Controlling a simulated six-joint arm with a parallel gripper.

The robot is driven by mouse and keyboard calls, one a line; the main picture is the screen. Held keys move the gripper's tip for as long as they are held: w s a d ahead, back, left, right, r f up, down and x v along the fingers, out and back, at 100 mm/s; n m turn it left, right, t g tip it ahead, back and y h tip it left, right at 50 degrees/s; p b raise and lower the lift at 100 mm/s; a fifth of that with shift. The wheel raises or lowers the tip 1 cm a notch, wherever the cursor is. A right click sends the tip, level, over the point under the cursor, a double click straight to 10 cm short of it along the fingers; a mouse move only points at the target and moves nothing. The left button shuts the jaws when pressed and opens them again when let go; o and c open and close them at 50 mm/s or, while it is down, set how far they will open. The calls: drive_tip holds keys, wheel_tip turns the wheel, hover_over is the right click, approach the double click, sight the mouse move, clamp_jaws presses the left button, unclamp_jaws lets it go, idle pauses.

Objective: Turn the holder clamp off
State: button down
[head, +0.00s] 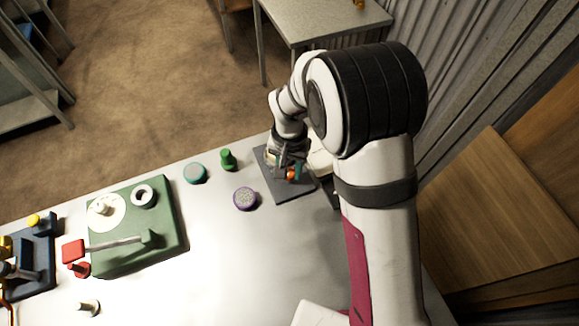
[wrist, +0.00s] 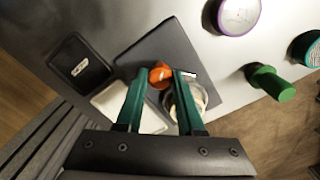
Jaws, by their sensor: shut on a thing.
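The holder clamp is a dark grey plate (head: 309,188) near the table's far edge, also in the wrist view (wrist: 172,40). It carries an orange knob (head: 292,174), which shows between my fingertips in the wrist view (wrist: 160,75). My gripper (wrist: 158,84) has two teal fingers, shut on the orange knob. A pale round cup-like part (wrist: 188,98) sits on the plate beside the right finger, partly hidden by it. In the head view my wrist covers much of the plate.
A purple disc (head: 245,199), a green knob (head: 228,160) and a teal disc (head: 195,173) stand left of the plate. A black tray (wrist: 80,68) lies beside it. A green board (head: 165,227) with a red-ended lever is further left. The table's front middle is clear.

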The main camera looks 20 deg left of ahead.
sight(289, 172)
drive_tip(key=n, duration=0.5)
drive_tip(key=shift+n, duration=2.3)
drive_tip(key=c, duration=0.5)
unclamp_jaws()
wheel_tip(289, 172, up, 16)
drive_tip(key=shift+f, duration=0.1)
